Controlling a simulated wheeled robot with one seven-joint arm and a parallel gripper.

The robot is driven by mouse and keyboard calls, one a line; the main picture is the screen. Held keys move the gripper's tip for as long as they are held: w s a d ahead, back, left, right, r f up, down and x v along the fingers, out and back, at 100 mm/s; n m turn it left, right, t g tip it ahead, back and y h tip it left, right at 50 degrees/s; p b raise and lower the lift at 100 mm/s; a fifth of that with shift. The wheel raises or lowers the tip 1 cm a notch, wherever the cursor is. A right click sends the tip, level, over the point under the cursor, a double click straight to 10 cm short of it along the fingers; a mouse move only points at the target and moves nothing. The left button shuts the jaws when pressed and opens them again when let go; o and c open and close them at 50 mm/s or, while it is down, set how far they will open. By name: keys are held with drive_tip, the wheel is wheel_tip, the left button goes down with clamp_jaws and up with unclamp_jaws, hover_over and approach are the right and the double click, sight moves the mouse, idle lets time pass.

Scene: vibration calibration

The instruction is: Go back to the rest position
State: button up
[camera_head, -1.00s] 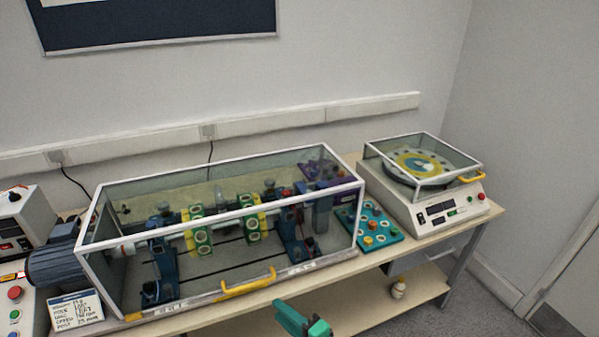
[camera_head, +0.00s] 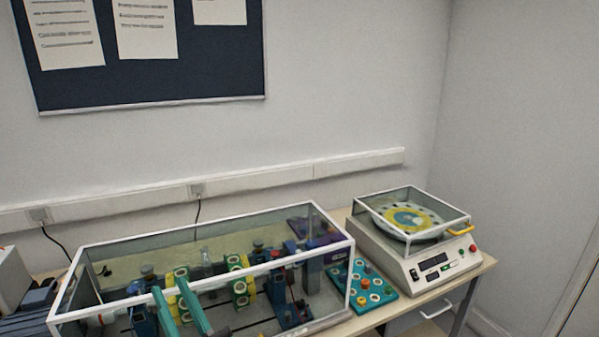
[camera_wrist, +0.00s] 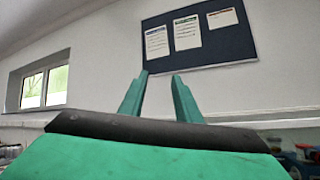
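My gripper (camera_head: 169,284) shows as two teal fingers at the bottom of the head view, in front of the clear-covered shaft rig (camera_head: 343,250). The fingers stand apart with nothing between them. In the wrist view my gripper (camera_wrist: 159,75) points up toward the wall, and the gap between its fingers is empty. The rig's clear cover is down over the shaft, discs and blue supports. The fingers hide part of the rig, and the rest of my arm is out of the head view.
A white balancing machine (camera_head: 429,266) with a clear lid and yellow handle stands at the right of the bench. A teal tray (camera_head: 348,292) with small parts lies between it and the rig. A dark notice board (camera_head: 200,83) hangs on the wall. Space above the bench is clear.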

drive_tip(key=s+d+f+n+h, duration=0.55)
drive_tip(key=s+f+n, duration=0.3)
drive_tip(key=n, duration=0.25)
drive_tip(key=s+d+f+n+h, duration=0.5)
drive_tip(key=s+f+n+h, duration=0.15)
drive_tip(key=f+n, duration=0.35)
drive_tip(key=s+d+f+n+h, duration=0.55)
drive_tip(key=s+f+n, duration=0.25)
drive_tip(key=n, duration=0.4)
drive_tip(key=s+d+f+m+g, duration=0.2)
drive_tip(key=s+d+f, duration=0.3)
drive_tip(key=s+d, duration=0.3)
drive_tip(key=s+g, duration=0.1)
drive_tip(key=s, duration=0.3)
drive_tip(key=shift+m, duration=0.4)
drive_tip(key=shift+w+y, duration=0.1)
drive_tip(key=shift+y, duration=0.15)
